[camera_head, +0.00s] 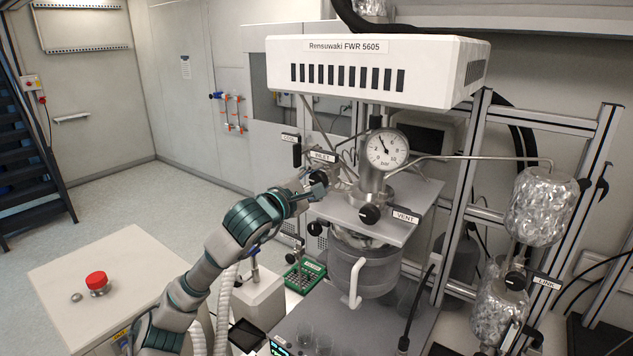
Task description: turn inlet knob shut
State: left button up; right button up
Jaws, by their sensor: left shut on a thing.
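The black inlet knob (317,177) sits just under the white INLET label (322,156), left of the round pressure gauge (387,149) on the reactor head. My left gripper (315,188) reaches in from the lower left and is shut on the inlet knob. Its fingers hide part of the knob, so I cannot read how far it is turned. The gauge needle points up and to the left. My right gripper is not in view.
The vent knob (369,214) sticks out at the front of the reactor's metal plate. The white Rensuwaki housing (376,71) overhangs the reactor. A red button (97,281) stands on a cabinet at lower left. Foil-wrapped vessels (541,207) and frame posts are on the right.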

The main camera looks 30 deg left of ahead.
pick_arm(q)
jog(key=shift+a, duration=0.1)
jog(key=o, duration=1)
jog(key=shift+w, duration=0.1)
jog(key=shift+o, duration=0.7)
jog(key=shift+w+f, duration=0.15)
jog(key=shift+w, duration=0.1)
jog(key=s+a, duration=0.1)
jog(key=s, duration=1.1)
jog(key=shift+a, duration=0.15)
jog(key=shift+w+f, duration=0.1)
